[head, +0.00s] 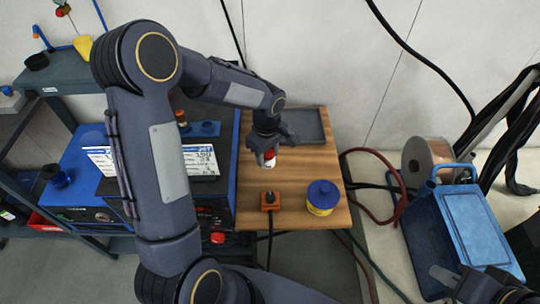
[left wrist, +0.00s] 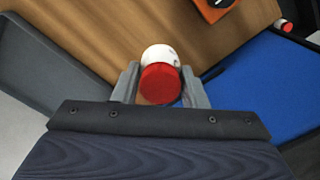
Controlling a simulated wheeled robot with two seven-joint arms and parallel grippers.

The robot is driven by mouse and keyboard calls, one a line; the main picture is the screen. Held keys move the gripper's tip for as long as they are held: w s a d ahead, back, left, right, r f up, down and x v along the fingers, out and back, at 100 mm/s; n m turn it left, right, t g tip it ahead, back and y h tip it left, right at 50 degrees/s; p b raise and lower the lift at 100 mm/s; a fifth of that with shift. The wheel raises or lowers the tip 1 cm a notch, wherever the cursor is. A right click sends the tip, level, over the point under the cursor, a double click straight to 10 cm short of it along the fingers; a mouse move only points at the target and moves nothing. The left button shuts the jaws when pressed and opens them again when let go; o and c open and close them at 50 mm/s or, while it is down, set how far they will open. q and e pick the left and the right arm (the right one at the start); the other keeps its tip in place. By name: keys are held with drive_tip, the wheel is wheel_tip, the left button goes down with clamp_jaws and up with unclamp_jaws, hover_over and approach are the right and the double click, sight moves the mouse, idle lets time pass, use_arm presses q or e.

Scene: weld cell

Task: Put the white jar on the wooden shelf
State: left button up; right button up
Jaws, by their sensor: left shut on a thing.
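The white jar (head: 269,162) has a red lid and is between the fingers of my left gripper (head: 268,153). The left wrist view shows my left gripper (left wrist: 160,88) shut around the jar (left wrist: 157,54), lid toward the camera. The wooden shelf (head: 315,160) is a brown board at the middle of the head view; the jar is over its left part. I cannot tell whether the jar's base touches the wood (left wrist: 110,35). My right gripper (head: 470,286) shows only partly at the lower right corner, away from the shelf.
On the shelf are a grey tray (head: 309,126) at the back, an orange box (head: 270,201) at the front and a yellow tin with a blue lid (head: 322,198). A blue machine (head: 222,190) adjoins on the left. A blue case (head: 462,235) and a wire spool (head: 425,160) stand right.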

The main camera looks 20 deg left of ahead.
sight(269, 153)
use_arm(q)
drive_tip(key=w+f, duration=0.1)
drive_tip(key=f, duration=0.1)
drive_tip(key=w+a+f, duration=0.1)
drive_tip(key=w, duration=0.1)
drive_tip(key=shift+f+p, duration=0.35)
drive_tip(key=shift+f, duration=1.5)
drive_tip(key=shift+f, duration=0.1)
drive_tip(key=shift+f, duration=0.15)
drive_tip(key=o, duration=1.1)
wheel_tip(269, 153, up, 12)
drive_tip(key=shift+r+b, duration=0.25)
drive_tip(key=shift+b, duration=0.1)
